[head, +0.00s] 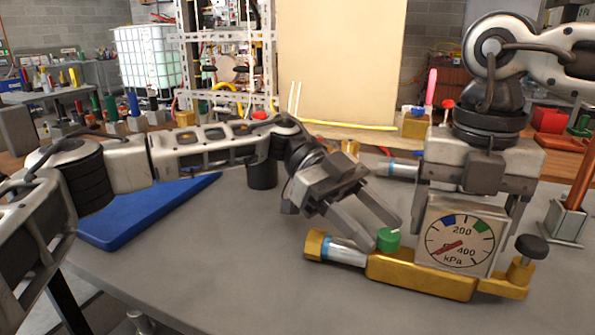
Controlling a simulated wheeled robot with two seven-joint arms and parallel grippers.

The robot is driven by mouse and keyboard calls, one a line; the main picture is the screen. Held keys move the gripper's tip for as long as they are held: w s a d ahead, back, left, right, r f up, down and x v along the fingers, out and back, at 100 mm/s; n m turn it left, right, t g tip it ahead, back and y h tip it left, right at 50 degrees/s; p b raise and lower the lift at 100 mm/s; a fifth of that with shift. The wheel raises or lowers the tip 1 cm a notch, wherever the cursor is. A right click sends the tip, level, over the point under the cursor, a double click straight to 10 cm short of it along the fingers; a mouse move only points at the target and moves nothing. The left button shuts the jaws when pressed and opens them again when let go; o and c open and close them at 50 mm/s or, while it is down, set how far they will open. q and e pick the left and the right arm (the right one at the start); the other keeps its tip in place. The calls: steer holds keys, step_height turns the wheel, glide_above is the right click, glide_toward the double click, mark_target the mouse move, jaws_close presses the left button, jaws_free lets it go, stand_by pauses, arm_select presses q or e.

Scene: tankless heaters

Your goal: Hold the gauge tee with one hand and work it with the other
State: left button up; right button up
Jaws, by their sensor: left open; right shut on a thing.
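The gauge tee (420,277) is a brass body lying on the grey table. It carries a square pressure gauge (459,238) marked 200, 400 and kPa, with a red needle at the lower left. A green knob (388,239) sits on its left part and a black knob (531,246) on its right end. My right gripper (468,215) comes down from above and is shut on the gauge tee at the gauge housing. My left gripper (385,234) is open, its fingertips close to the green knob; I cannot tell whether they touch it.
A blue mat (140,215) lies at the table's left. A copper pipe in a metal block (566,222) stands at the right edge. A dark cylinder (262,174) stands behind my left arm. The front middle of the grey table (230,275) is clear.

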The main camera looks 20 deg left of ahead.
arm_select(q)
steer(key=n+t, duration=0.1)
steer(key=s+n+t+h, duration=0.1)
steer(key=t, duration=0.1)
steer(key=shift+a+n, duration=0.15)
steer(key=shift+n, duration=0.25)
steer(key=v, duration=1.2)
steer(key=shift+w, duration=0.15)
